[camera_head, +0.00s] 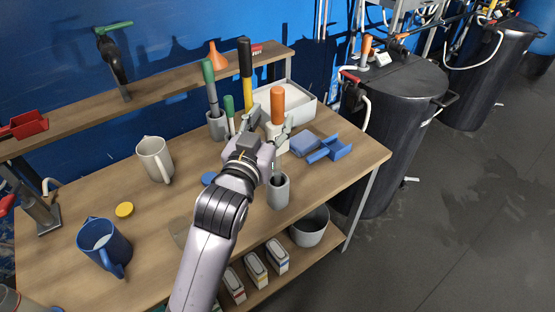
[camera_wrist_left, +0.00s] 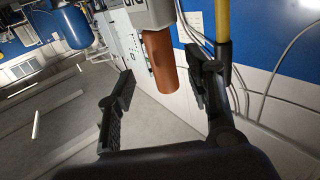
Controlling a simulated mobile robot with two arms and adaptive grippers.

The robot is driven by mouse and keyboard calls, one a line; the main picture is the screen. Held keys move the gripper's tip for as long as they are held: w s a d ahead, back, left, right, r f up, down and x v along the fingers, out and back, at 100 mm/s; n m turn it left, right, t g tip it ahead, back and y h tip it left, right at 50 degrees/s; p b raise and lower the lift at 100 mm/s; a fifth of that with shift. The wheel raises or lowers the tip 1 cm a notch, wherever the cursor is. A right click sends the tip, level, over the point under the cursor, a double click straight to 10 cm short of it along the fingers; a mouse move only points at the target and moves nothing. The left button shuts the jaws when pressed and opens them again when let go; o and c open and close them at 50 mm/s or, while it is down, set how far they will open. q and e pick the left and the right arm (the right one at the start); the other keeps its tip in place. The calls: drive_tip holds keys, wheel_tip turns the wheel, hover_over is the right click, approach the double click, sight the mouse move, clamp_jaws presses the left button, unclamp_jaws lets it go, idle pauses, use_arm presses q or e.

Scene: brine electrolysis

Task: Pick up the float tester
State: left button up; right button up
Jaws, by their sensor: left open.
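My left gripper (camera_head: 271,126) is open at this tool, with a finger on each side in the picture. In the left wrist view, the orange handle (camera_wrist_left: 160,60) shows between the spread fingers (camera_wrist_left: 160,85), joined to a pale grey body at the top edge. The gripper does not look closed on it. Contact is not clear. My wrist hides part of the block. My right gripper is not in view.
A yellow-and-black tool (camera_head: 245,75) and green-handled tools (camera_head: 209,85) stand close by at the left. A beige mug (camera_head: 155,158) and blue jug (camera_head: 104,245) stand left.

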sight(275, 111)
use_arm(q)
drive_tip(key=p+x, duration=0.2)
drive_tip(key=x, duration=0.3)
drive_tip(key=shift+w, duration=0.4)
drive_tip(key=shift+s, duration=0.1)
drive_tip(key=shift+c, duration=0.2)
clamp_jaws()
idle(0.4)
